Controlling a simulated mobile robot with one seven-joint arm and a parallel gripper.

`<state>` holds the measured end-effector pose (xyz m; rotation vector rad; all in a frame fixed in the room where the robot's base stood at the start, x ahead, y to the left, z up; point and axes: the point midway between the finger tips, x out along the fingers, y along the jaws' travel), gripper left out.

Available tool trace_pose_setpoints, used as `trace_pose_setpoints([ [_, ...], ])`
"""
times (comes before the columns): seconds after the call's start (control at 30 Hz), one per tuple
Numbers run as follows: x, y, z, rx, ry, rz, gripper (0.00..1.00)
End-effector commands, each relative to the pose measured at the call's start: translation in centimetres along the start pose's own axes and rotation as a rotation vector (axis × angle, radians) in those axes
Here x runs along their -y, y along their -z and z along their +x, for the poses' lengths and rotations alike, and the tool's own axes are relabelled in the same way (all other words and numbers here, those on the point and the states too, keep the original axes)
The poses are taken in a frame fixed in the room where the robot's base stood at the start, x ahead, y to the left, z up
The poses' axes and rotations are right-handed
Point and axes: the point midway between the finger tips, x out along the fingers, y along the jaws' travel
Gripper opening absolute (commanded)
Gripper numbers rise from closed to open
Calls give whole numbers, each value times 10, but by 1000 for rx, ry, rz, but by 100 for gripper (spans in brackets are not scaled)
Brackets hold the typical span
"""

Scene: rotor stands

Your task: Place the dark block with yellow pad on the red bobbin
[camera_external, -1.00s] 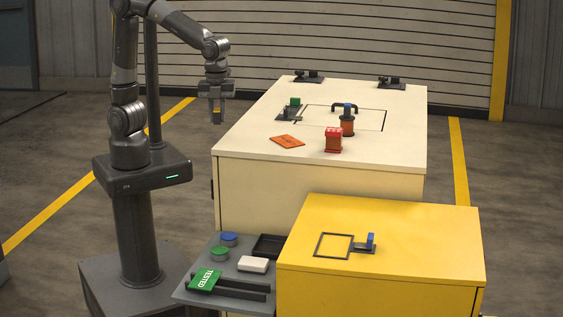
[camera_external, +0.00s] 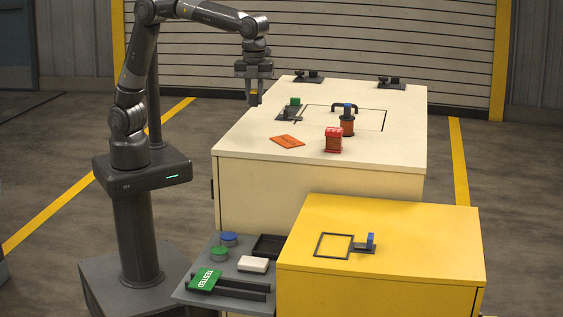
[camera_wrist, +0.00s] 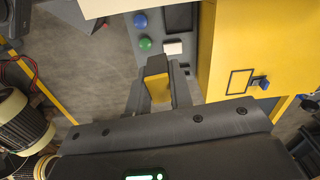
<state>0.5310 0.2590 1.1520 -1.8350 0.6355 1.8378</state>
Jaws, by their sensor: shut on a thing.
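My gripper (camera_external: 254,98) is shut on the dark block with yellow pad, in the air near the left edge of the cream bench. In the wrist view the block (camera_wrist: 157,68) shows its dark face and yellow side between the fingers (camera_wrist: 155,97); the fingers hide part of it. The red bobbin (camera_external: 333,141) stands upright on the bench near its front edge, with a red top and a brownish-orange middle. It lies right of and below my gripper in the external view, well apart from it. I cannot make it out in the wrist view.
An orange card (camera_external: 287,141) and a green-topped fixture (camera_external: 292,108) lie to the left. A black handle (camera_external: 345,107) rises behind. The lower yellow cabinet (camera_external: 400,220) stands in front.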

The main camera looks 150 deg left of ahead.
Motion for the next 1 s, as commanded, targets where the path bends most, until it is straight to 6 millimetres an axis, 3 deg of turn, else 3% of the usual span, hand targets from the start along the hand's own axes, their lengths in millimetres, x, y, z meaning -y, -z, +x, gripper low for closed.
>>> trace_pose_setpoints([
  [0.1,37,2,-6,-1,0,21,0],
  [0.4,114,-1,-15,-1,-1,81,0],
  [0.6,144,-7,-15,-1,-1,106,0],
  [0.8,157,-13,-13,-1,-1,116,0],
  [1.0,182,-40,10,-1,-3,114,0],
])
